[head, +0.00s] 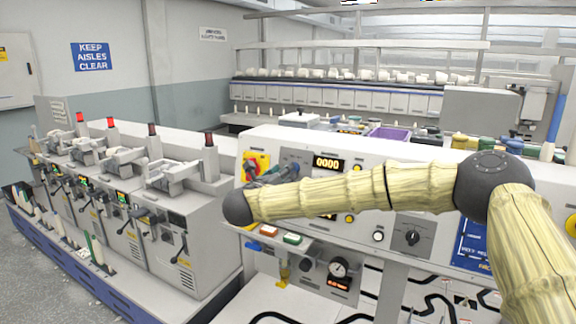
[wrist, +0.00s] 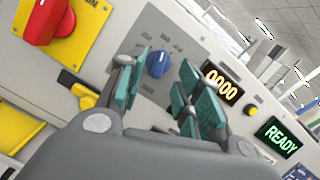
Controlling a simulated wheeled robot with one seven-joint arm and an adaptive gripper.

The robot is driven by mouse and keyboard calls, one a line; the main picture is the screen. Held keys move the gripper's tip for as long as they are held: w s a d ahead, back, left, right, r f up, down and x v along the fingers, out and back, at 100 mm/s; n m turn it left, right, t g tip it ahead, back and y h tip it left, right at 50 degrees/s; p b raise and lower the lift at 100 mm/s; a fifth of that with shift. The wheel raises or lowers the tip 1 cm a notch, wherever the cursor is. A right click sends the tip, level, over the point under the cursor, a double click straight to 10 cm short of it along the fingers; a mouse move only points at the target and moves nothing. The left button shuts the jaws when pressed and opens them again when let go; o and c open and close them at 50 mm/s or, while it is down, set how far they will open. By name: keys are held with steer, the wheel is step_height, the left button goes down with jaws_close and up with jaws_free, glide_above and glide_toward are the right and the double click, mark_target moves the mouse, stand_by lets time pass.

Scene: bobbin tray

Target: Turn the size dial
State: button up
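A blue round dial (wrist: 158,63) sits on a grey plate of the control panel, with small marks around it that I cannot read. My gripper (wrist: 160,88) is open, its teal-padded fingers on either side of the dial in the wrist view. The dial shows in the gap between them, and I see no contact. In the head view my gripper (head: 284,172) is close to the panel's upper left, and the blue dial is not clearly visible there. A black dial (head: 412,237) sits lower right on the panel; I cannot tell its label.
A red rotary switch (wrist: 45,20) on a yellow plate is left of the fingers. An orange display reading 0000 (wrist: 222,83) and a green READY display (wrist: 282,137) are to the right.

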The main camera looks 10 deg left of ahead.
steer(key=shift+p+x, duration=0.6)
steer(key=shift+x, duration=1.4)
jaws_close()
